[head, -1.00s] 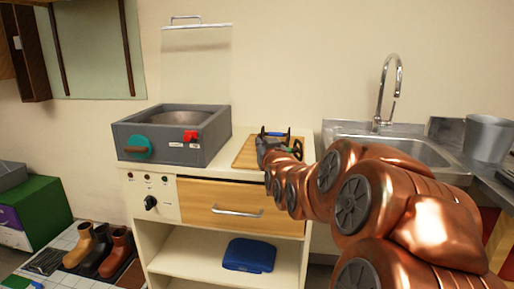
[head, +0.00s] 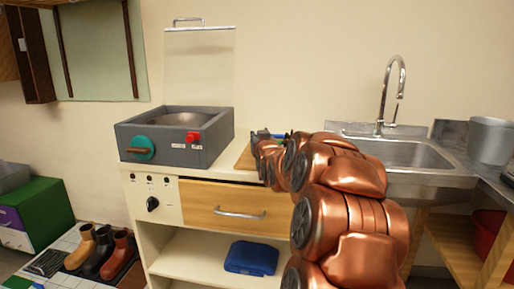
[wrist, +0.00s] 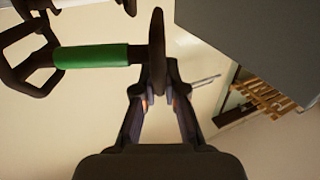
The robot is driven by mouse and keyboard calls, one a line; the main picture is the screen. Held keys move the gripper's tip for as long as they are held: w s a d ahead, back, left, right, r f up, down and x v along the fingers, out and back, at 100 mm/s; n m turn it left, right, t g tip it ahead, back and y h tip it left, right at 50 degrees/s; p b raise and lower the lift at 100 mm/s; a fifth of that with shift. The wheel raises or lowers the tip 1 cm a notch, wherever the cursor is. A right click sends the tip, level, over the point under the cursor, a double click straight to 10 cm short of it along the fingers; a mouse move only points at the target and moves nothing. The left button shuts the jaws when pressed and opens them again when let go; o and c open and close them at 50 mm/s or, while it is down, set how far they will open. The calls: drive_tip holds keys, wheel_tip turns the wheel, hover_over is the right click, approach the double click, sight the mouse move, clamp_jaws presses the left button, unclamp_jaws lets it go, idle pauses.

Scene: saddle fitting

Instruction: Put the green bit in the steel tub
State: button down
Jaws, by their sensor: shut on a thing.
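The green bit (wrist: 92,56) has a green bar with dark rings at its ends. It shows large in the wrist view. My gripper (wrist: 160,88) is shut on the dark end piece at the bar's right end, and the bar sticks out to the left. In the head view my gripper (head: 265,143) is over the wooden board on the cabinet, and my arm hides most of the bit. A grey metal tub (head: 490,139) stands on the counter at the far right, well apart from my gripper.
A wooden board (head: 244,160) lies on the cabinet top, with something blue (head: 278,135) behind my gripper. A grey box with a round basin (head: 178,138) stands to the left. The sink (head: 405,154) and its tall tap (head: 390,95) lie between my gripper and the tub.

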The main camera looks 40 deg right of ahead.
drive_tip(key=shift+f+b, duration=0.3)
drive_tip(key=shift+f, duration=1.3)
drive_tip(key=shift+f, duration=0.2)
drive_tip(key=c, duration=1.2)
unclamp_jaws()
drive_tip(key=shift+c, duration=0.2)
drive_tip(key=shift+r, duration=0.25)
drive_tip(key=v, duration=1.2)
drive_tip(key=shift+p, duration=0.45)
